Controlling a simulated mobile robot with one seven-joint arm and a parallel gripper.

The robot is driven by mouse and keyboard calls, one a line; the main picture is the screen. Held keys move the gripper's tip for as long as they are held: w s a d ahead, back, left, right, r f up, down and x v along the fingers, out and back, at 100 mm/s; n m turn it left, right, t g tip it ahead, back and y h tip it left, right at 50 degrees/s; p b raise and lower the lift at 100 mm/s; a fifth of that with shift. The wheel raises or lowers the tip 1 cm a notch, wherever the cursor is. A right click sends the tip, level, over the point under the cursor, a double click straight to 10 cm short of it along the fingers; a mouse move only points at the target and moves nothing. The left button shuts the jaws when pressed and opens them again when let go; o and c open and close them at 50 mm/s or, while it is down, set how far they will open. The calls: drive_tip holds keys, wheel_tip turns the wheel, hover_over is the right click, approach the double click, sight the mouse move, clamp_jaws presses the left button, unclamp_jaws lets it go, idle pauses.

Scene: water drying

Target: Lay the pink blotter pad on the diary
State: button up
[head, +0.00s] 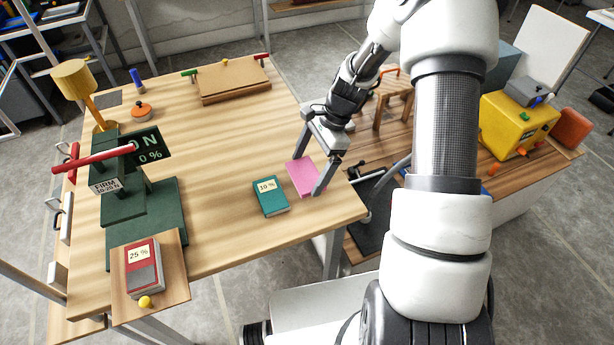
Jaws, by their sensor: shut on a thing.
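My gripper (311,170) is at the table's right side, shut on the pink blotter pad (304,178), with one finger at each side of it. The pad looks flat; whether it touches the table or hangs just above it I cannot tell. A teal book (270,198) labelled 10 % lies just left of the pad, apart from it. A red book (158,256) labelled 25 %, with a grey patch on its cover, lies on a small wooden board at the front left. Neither book carries a readable word that marks it as the diary.
A dark green press-like stand (173,215) with a red bar and a 0 % sign fills the table's left side. A yellow knob (145,302) sits on the small wooden board (179,285). A cork-coloured board (232,81) lies at the back. The table's middle is clear.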

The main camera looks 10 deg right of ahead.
sight(311, 172)
drive_tip(key=shift+f, duration=1.6)
drive_tip(key=shift+f, duration=0.1)
drive_tip(key=shift+f, duration=0.15)
drive_tip(key=o, duration=0.7)
